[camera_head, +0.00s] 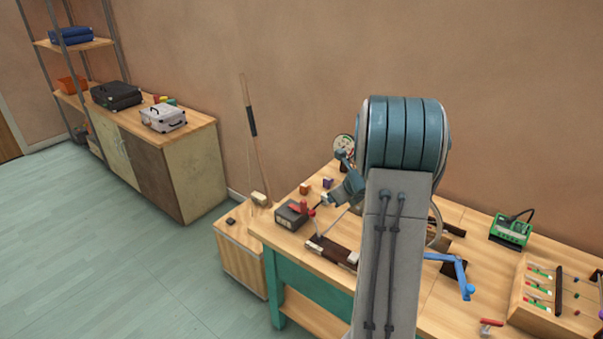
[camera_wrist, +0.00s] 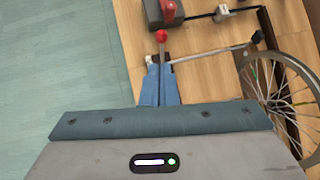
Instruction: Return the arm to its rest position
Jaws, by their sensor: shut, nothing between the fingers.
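My gripper (camera_head: 326,201) is over the left end of the wooden workbench (camera_head: 262,235), close to a dark box with a red part (camera_head: 291,214). In the wrist view, my gripper (camera_wrist: 159,62) has its blue fingers together and holds nothing. A red ball on a thin stem (camera_wrist: 162,36) shows just beyond the fingertips; whether it touches them I cannot tell. My arm is bent and stretched out over the bench. It hides part of the bench top.
A spoked wheel (camera_wrist: 288,85) and a thin rod (camera_wrist: 210,53) lie close to the right of my fingers. A green device (camera_head: 511,230), a blue clamp-like tool (camera_head: 460,271) and a wooden tray (camera_head: 517,313) are on the bench's right side. Open floor (camera_head: 120,255) lies left.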

